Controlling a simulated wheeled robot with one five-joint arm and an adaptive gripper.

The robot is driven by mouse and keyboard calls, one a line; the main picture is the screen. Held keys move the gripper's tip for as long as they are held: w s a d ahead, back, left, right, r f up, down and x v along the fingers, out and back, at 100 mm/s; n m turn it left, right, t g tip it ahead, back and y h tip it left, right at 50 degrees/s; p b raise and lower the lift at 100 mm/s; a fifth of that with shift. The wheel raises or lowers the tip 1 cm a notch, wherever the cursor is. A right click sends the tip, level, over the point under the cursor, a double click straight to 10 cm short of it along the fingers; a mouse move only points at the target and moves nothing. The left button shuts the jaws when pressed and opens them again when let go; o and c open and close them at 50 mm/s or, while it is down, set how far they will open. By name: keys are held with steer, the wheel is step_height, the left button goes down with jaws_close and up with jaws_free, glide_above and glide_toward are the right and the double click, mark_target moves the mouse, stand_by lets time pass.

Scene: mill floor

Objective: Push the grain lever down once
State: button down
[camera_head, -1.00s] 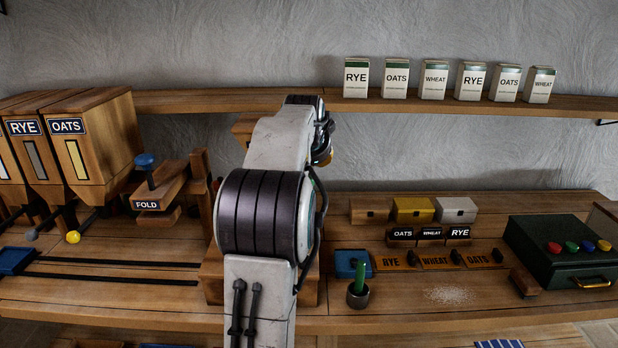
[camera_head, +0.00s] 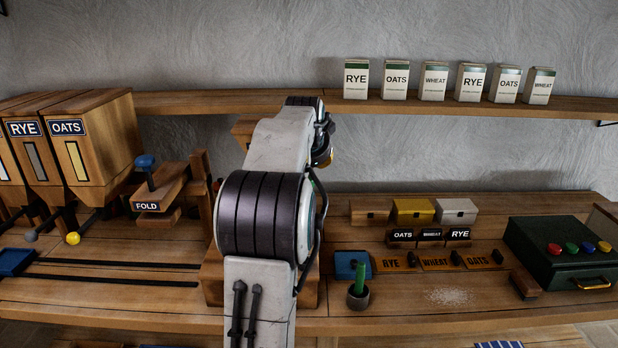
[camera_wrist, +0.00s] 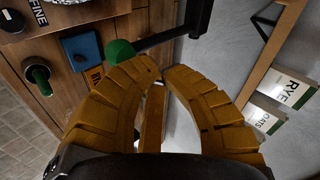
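A black lever with a green knob (camera_wrist: 120,51) shows in the wrist view, just beyond my left fingertip. Its dark bar (camera_wrist: 165,38) runs right to a black upright. No label shows on it, so I cannot tell for certain that it is the grain lever. My gripper (camera_wrist: 163,70) has its ochre fingers curved together, tips nearly meeting, with nothing held. The left finger overlaps the knob's edge; I cannot tell whether they touch.
Left are hoppers with a yellow-knobbed lever (camera_head: 73,238) and the FOLD press (camera_head: 160,188). Grain cartons (camera_head: 433,81) line the shelf. The wrist view shows a blue block (camera_wrist: 82,50).

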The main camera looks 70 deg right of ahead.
steer(key=shift+f+b, duration=2.35)
steer(key=shift+f, duration=0.45)
stand_by(2.8)
steer(key=shift+r, duration=0.15)
stand_by(0.5)
steer(key=shift+r+p, duration=2.6)
steer(key=shift+r, duration=0.1)
steer(key=shift+r, duration=0.1)
